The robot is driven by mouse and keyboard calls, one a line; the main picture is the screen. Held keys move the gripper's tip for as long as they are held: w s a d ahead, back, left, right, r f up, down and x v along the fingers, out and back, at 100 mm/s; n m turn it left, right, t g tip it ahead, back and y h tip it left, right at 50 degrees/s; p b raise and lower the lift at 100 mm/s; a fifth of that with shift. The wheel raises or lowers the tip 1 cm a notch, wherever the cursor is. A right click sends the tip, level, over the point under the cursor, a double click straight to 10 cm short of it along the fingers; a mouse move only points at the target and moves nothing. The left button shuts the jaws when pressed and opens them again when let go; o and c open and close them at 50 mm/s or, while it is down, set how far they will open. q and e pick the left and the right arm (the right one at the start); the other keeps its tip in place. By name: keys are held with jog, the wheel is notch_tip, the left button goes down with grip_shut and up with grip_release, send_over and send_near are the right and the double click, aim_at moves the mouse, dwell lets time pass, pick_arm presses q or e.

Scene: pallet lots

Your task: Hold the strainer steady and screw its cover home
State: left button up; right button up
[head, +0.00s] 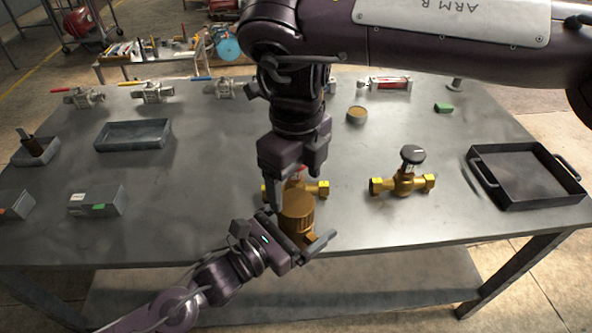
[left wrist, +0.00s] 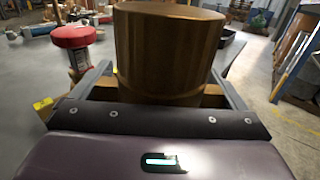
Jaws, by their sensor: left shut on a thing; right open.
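The strainer (head: 298,222) is a brass-coloured body with a ribbed round upper part, near the table's front edge. I cannot tell whether that ribbed part is the cover or where the cover's seam lies. My left gripper (head: 300,238) comes in from the front left and is shut on the strainer. In the left wrist view the strainer (left wrist: 168,50) stands upright as a wide brass cylinder between the left fingers. My right gripper (head: 295,182) points down from above, open, its fingers just above and behind the strainer's top. Whether it touches the strainer is unclear.
A red-topped valve (left wrist: 72,40) with yellow ends stands close behind the strainer. A black-topped brass valve (head: 403,182) stands to the right, then a black tray (head: 520,201). A round tin (head: 356,114) lies behind.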

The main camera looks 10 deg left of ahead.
aim_at(297, 201)
pick_arm(q)
jog(key=shift+r, duration=0.1)
pick_arm(e)
notch_tip(297, 201, down, 7)
jog(key=shift+r, duration=0.2)
jog(key=shift+c, duration=0.3)
jog(key=c, duration=0.9)
jog(key=m, duration=0.9)
jog(key=shift+w+d+m, duration=0.1)
jog(key=shift+m, duration=0.2)
jog(key=m, duration=0.8)
jog(key=o, duration=1.2)
jog(key=shift+c, duration=0.2)
